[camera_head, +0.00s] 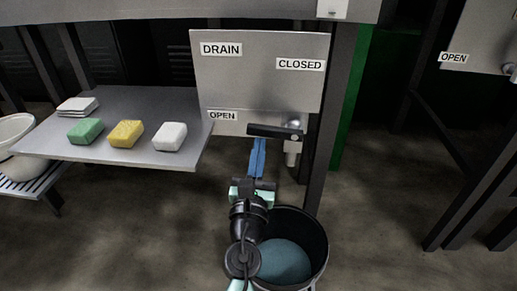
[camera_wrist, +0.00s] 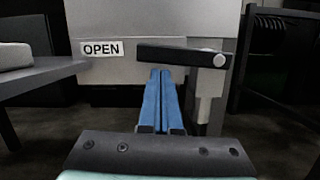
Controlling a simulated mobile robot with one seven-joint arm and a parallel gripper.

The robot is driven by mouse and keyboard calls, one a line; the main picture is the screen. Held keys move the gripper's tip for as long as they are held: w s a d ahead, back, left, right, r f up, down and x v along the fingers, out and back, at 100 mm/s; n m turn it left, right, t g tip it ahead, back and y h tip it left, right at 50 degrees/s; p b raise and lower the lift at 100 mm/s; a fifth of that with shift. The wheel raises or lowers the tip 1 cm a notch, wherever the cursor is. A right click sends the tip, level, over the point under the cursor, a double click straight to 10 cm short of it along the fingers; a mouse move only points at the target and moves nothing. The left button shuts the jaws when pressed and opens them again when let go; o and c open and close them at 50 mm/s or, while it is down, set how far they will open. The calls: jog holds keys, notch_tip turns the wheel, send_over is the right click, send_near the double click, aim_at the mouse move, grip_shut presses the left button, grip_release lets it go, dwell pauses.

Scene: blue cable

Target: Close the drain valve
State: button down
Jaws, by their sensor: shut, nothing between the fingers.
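The drain valve has a black lever handle (camera_head: 274,131) on a silver pivot (camera_head: 296,125) with a grey spout (camera_head: 292,152) below it. The lever lies nearly level and points left from its pivot toward the OPEN label (camera_head: 222,115). The CLOSED label (camera_head: 300,64) is above the pivot. In the wrist view the lever (camera_wrist: 175,54) spans the upper middle, with the pivot (camera_wrist: 219,60) at its right end. My gripper (camera_head: 258,143) has blue fingers shut together and empty. Its tips (camera_wrist: 165,72) sit just below the lever; I cannot tell whether they touch it.
A black bucket (camera_head: 321,250) with bluish liquid stands below the valve. At left, a grey shelf (camera_head: 185,158) holds green, yellow and white sponges. A dark post (camera_head: 322,150) stands right of the panel. Another OPEN panel (camera_head: 490,35) is at upper right.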

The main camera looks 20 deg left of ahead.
aim_at(258, 131)
jog(key=shift+a+r+m+h+p, duration=0.15)
jog(key=shift+r+m+h+p, duration=0.3)
jog(key=shift+m, duration=0.45)
jog(key=shift+a+r+m+h+p, duration=0.1)
jog(key=shift+r+m+h+p, duration=0.25)
jog(key=shift+r+m, duration=0.4)
jog(key=shift+a+r+m+h+p, duration=0.1)
jog(key=shift+r+m+p, duration=0.3)
jog(key=shift+m, duration=0.55)
jog(key=r+m+p, duration=0.1)
jog(key=r+m+h+p, duration=0.1)
jog(key=m, duration=0.1)
jog(key=r+m+p, duration=0.1)
jog(key=m, duration=0.1)
jog(key=shift+d+h, duration=0.3)
jog(key=shift+d, duration=0.05)
jog(key=shift+w+d+r+m+g+h+p, duration=0.3)
jog(key=shift+d+r+m+p, duration=0.35)
jog(key=shift+m+p, duration=0.85)
jog(key=shift+w+d+r+m+g+h+p, duration=0.15)
jog(key=shift+d+r+m+g+p, duration=0.45)
jog(key=shift+m+p, duration=0.9)
jog(key=shift+w+d+r+m+g+h+p, duration=0.2)
jog(key=shift+d+r+m+p, duration=0.55)
jog(key=shift+m, duration=1.15)
jog(key=shift+d+f+p, duration=0.1)
jog(key=shift+f+p, duration=0.15)
jog(key=shift+p, duration=0.1)
